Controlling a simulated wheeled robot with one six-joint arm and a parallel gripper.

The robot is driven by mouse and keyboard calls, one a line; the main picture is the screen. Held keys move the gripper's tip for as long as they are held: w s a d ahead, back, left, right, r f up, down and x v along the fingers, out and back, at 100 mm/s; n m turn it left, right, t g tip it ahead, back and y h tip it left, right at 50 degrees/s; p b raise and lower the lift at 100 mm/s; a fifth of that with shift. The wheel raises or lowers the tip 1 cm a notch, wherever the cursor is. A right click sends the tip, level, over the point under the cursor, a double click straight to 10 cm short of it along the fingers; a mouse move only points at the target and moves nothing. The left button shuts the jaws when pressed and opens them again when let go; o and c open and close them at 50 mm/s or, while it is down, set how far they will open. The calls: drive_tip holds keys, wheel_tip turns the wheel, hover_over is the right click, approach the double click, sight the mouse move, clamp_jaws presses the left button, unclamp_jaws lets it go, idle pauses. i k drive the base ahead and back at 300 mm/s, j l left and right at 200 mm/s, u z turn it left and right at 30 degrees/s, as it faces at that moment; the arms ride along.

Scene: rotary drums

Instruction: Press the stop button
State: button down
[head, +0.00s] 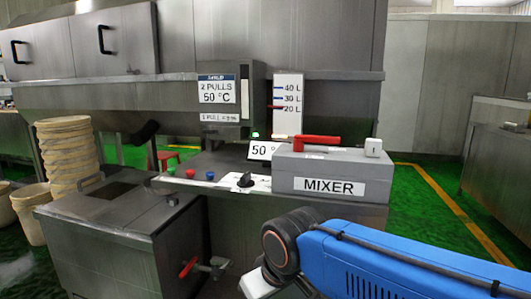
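A row of small round buttons sits on the light control panel of the grey machine: a green button (171,171) at the left, a red button (190,173) in the middle and a blue button (210,175) at the right. No stop label is readable on them; the red one looks like a stop button. My blue arm (400,262) reaches in from the lower right, with its dark joint below and to the right of the panel. My gripper's fingers do not show, and the arm appears apart from the buttons.
A black knob (245,181) sits right of the buttons. A grey MIXER box (330,175) with a red lever (308,141) stands farther right. A red-handled valve (188,268) juts out below. Stacked tan baskets (68,150) stand at the left.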

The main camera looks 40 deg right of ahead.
sight(190, 173)
drive_tip(key=i+j+z, duration=0.2)
drive_tip(key=z, duration=0.2)
drive_tip(key=i+j+z, duration=0.25)
drive_tip(key=z, duration=0.15)
drive_tip(key=i+j+z, duration=0.15)
drive_tip(key=j+z, duration=0.3)
drive_tip(key=l, duration=0.1)
